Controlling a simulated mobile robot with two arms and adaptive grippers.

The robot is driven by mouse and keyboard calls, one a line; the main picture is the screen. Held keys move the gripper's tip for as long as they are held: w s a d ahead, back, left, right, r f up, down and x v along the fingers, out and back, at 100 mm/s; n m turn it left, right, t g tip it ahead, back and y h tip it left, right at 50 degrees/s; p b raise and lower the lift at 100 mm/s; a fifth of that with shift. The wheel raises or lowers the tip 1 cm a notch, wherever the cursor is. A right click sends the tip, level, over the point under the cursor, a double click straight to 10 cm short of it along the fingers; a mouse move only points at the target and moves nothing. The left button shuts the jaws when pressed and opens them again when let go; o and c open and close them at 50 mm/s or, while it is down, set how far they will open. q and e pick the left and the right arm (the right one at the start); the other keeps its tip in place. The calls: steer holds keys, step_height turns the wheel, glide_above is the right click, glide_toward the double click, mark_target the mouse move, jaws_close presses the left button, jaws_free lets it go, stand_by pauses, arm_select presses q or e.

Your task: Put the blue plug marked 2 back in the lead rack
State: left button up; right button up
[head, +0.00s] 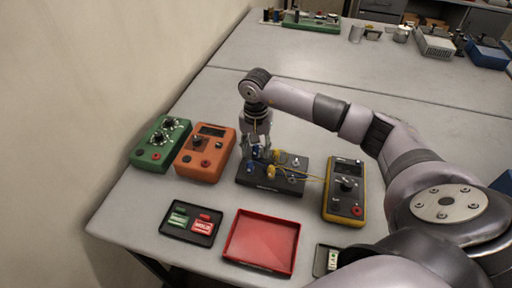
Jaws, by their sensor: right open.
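My right gripper (257,148) points down over the back left part of a black box (290,185) on the near table. It is open, its fingertips close to small blue parts on the box. I cannot tell if they touch. Blue parts and yellow plugs (271,172) sit on the box, with thin yellow leads running right. The number 2 is too small to read, so I cannot tell which blue part is the marked plug. I cannot make out the lead rack for sure. My left gripper is not in view.
Left of the box stand an orange meter (205,155) and a green box with dials (160,143). A yellow-edged meter (345,190) stands to the right. In front lie a black tray (192,238) with tags and a red tray (262,242).

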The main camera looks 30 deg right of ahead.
step_height(320, 180, up, 12)
stand_by(0.6)
stand_by(0.5)
